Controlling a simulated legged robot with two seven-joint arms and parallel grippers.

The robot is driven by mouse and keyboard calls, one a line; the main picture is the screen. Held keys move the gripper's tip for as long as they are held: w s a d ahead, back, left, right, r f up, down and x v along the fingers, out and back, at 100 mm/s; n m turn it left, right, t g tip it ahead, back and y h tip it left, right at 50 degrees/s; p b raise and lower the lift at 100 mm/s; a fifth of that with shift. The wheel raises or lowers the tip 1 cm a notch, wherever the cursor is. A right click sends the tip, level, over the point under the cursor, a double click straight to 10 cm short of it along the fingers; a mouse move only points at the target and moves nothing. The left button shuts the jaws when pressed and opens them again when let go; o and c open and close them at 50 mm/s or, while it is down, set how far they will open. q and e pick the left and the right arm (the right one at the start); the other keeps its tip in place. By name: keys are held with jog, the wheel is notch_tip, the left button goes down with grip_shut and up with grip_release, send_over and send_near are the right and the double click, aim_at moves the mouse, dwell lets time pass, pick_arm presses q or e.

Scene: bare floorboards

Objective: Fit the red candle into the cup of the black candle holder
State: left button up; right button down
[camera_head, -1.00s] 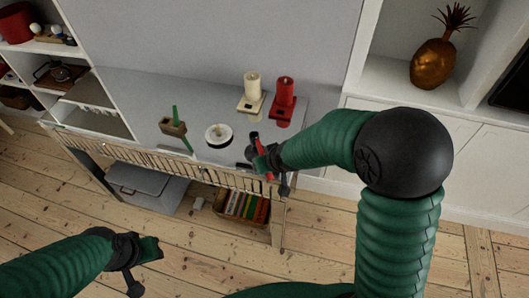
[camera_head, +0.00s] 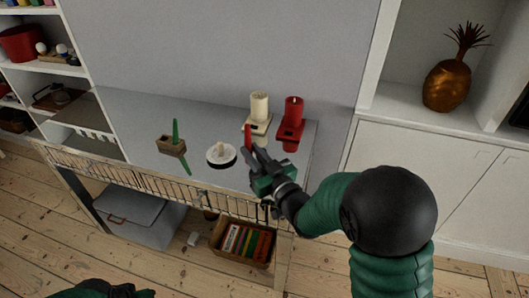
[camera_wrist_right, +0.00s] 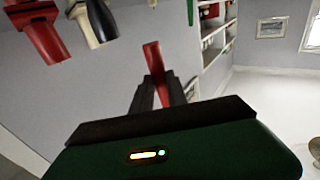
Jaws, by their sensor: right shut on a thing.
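My right gripper (camera_head: 256,158) is shut on a slim red candle (camera_head: 248,138), which sticks up from the fingers above the shelf top. In the right wrist view the red candle (camera_wrist_right: 155,65) stands tilted between the dark fingers (camera_wrist_right: 158,90). A round white piece with a dark rim (camera_head: 221,155) sits just left of the gripper, apart from the candle. My left gripper (camera_head: 118,291) is at the bottom edge, mostly cut off.
A cream candle in a cream holder (camera_head: 258,124) and a red candle in a red holder (camera_head: 291,126) stand behind the gripper. A wooden block with a green candle (camera_head: 172,146) stands left. A book basket (camera_head: 243,243) is below the shelf top.

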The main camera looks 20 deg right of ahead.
jog(key=w+d+f+b, duration=0.1)
jog(key=w+d+f, duration=0.3)
jog(key=shift+w+d+f, duration=0.15)
jog(key=shift+d+f, duration=0.05)
jog(key=shift+d, duration=0.15)
jog(key=c, duration=1.5)
grip_release()
jog(key=shift+w+a+f, duration=0.1)
jog(key=shift+c, duration=0.2)
jog(key=shift+o, duration=1.1)
jog(key=shift+w+f, duration=0.1)
jog(key=shift+w, duration=0.2)
jog(key=shift+w+d, duration=0.1)
jog(key=shift+d, duration=0.1)
pick_arm(q)
jog(key=shift+f, duration=0.4)
pick_arm(e)
jog(key=v, duration=1.2)
jog(key=shift+r, duration=0.35)
